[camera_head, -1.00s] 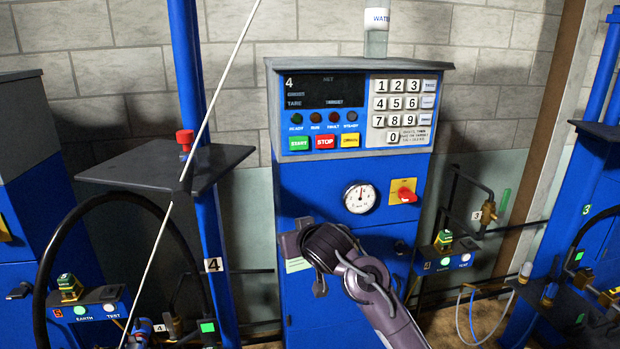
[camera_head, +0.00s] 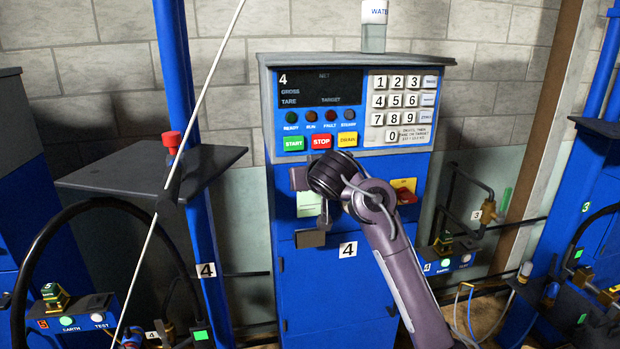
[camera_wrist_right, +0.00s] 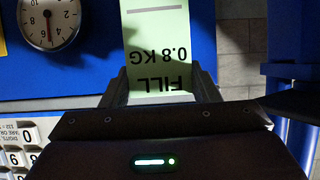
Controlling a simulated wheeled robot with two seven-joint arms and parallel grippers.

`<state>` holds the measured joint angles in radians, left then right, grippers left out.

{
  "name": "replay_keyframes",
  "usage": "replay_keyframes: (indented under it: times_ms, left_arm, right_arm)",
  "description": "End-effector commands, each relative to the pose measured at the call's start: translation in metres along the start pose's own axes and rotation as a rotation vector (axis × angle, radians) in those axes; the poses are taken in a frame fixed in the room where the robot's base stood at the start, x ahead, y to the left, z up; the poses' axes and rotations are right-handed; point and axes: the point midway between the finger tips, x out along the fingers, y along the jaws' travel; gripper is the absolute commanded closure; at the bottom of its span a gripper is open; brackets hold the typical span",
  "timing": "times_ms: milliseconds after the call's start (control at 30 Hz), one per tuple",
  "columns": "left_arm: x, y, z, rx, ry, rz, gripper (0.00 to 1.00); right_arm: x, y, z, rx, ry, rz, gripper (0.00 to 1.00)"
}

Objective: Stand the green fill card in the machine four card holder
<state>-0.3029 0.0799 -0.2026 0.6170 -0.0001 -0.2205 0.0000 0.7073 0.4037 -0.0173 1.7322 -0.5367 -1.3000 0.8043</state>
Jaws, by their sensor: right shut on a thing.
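The pale green fill card (camera_head: 309,205) hangs upright in front of the blue front of machine four. My right gripper (camera_head: 311,190) is shut on its upper part; the wrist links partly hide the gripper. In the right wrist view, the card (camera_wrist_right: 157,45) reads "FILL 0.8 KG" upside down and sits between the fingers (camera_wrist_right: 160,84). A small grey-brown holder (camera_head: 310,239) is on the machine front, just below the card in the head view. A gap shows between the card's lower edge and the holder. My left gripper is not in view.
Machine four's display and buttons (camera_head: 320,142) are above my gripper. A red knob on a yellow plate (camera_head: 405,188) is right of my wrist. A dark shelf (camera_head: 145,172) on a blue post stands at left. A white "4" label (camera_head: 348,250) is right of the holder.

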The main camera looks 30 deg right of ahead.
Motion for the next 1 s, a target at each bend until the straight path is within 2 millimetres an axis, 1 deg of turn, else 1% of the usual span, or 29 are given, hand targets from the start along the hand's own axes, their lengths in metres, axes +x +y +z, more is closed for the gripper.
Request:
replay_keyframes:
  times_ms: [100,133,200,1000]
  left_arm:
    - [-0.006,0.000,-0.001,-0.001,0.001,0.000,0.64]
    - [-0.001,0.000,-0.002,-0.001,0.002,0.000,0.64]
    - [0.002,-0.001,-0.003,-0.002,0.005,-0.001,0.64]
    - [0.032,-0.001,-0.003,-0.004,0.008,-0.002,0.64]
  right_arm:
    - [-0.003,0.000,-0.002,0.002,0.000,0.003,0.77]
    - [0.000,0.000,0.003,0.002,0.000,0.003,0.77]
    - [0.002,0.000,0.007,0.001,0.000,0.003,0.77]
    - [0.023,0.000,0.050,0.001,-0.001,0.002,0.77]
